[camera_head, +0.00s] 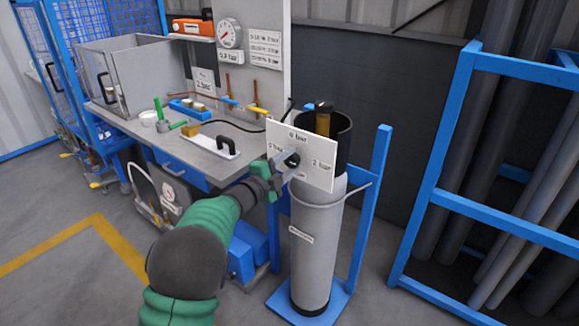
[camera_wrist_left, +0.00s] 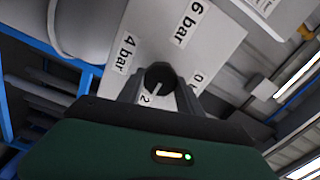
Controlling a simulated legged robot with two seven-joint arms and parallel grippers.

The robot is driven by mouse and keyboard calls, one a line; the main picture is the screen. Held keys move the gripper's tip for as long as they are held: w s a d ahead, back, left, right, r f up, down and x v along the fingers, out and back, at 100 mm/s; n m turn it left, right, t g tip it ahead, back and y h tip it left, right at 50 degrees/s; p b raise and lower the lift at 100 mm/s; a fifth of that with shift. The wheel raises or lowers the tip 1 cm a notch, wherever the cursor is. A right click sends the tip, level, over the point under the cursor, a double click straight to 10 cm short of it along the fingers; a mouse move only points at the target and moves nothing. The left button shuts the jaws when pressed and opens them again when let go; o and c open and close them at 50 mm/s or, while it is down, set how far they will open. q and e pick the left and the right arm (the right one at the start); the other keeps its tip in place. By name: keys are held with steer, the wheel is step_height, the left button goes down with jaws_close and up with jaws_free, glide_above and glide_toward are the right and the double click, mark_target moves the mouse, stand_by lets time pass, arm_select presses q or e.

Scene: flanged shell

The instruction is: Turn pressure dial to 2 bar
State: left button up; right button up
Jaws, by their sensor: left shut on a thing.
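The pressure dial is a small dark round knob (camera_head: 292,159) on a white square plate (camera_head: 315,150) in front of a grey cylinder (camera_head: 312,245). The head view shows a "2 bar" label on the plate's right side. In the left wrist view the knob (camera_wrist_left: 160,76) sits among "4 bar", "6 bar", "0" and a partly hidden "2" label. A light line shows on the knob; I cannot tell for sure which label it points at. My left gripper (camera_head: 283,165) is shut on the knob, with a finger on each side. My right gripper is not in view.
A blue frame (camera_head: 368,210) holds the cylinder. To its left a workbench (camera_head: 200,150) carries a gauge panel (camera_head: 260,50), a metal box (camera_head: 125,72) and small fittings. A blue rack (camera_head: 480,220) with grey pipes stands right. Floor is clear at the lower left.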

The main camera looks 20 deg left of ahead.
arm_select(q)
steer(key=shift+d+f, duration=0.1)
steer(key=shift+f, duration=0.25)
steer(key=o, duration=1.2)
steer(key=shift+c, duration=0.2)
steer(key=shift+o, duration=1)
steer(key=shift+r, duration=0.15)
steer(key=v, duration=1.7)
steer(key=shift+p, duration=0.4)
steer(key=shift+w, duration=0.1)
